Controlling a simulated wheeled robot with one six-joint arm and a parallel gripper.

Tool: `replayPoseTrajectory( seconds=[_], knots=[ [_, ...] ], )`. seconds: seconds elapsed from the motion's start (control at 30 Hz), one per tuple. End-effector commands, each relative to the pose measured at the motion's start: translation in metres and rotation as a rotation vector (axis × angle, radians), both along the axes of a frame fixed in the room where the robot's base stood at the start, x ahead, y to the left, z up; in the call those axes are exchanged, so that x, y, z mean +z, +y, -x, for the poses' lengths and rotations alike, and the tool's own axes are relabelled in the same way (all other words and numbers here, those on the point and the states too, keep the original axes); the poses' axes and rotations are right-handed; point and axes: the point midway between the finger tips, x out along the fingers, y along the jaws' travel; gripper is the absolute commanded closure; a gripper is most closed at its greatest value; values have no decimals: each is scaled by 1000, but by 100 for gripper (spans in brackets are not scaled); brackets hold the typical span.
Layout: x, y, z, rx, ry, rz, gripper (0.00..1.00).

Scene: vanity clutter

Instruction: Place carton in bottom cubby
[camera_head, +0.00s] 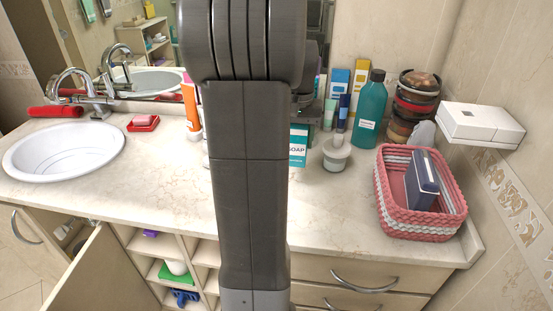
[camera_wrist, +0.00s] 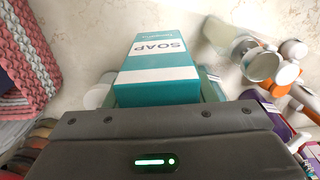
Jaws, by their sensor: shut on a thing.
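The carton is a teal and white box marked SOAP (camera_wrist: 157,68). In the wrist view it sits between the fingers of my gripper (camera_wrist: 160,94), which is shut on it. In the head view the carton (camera_head: 298,150) shows just right of my arm, above the back of the counter; I cannot tell whether it touches the counter. The open cubbies (camera_head: 206,252) are under the counter, left of my arm. One holds a white cup on a green item (camera_head: 172,276), with a blue item (camera_head: 184,296) below. My arm hides part of them.
A teal bottle (camera_head: 371,112), a white jar (camera_head: 336,155) and several tubes stand near the carton. A pink and white basket (camera_head: 440,228) holds a dark blue box. The cabinet door (camera_head: 92,272) stands open at left. The counter's front left is clear.

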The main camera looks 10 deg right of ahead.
Motion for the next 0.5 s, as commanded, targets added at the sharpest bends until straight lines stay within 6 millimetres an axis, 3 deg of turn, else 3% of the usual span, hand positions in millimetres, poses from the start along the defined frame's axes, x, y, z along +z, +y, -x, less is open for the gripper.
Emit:
replayPoseTrajectory(
  seconds=[0.2,0.5],
  knots=[
    [-40,0,1,0,5,0,75],
    [-76,0,1,0,5,0,75]
  ],
)
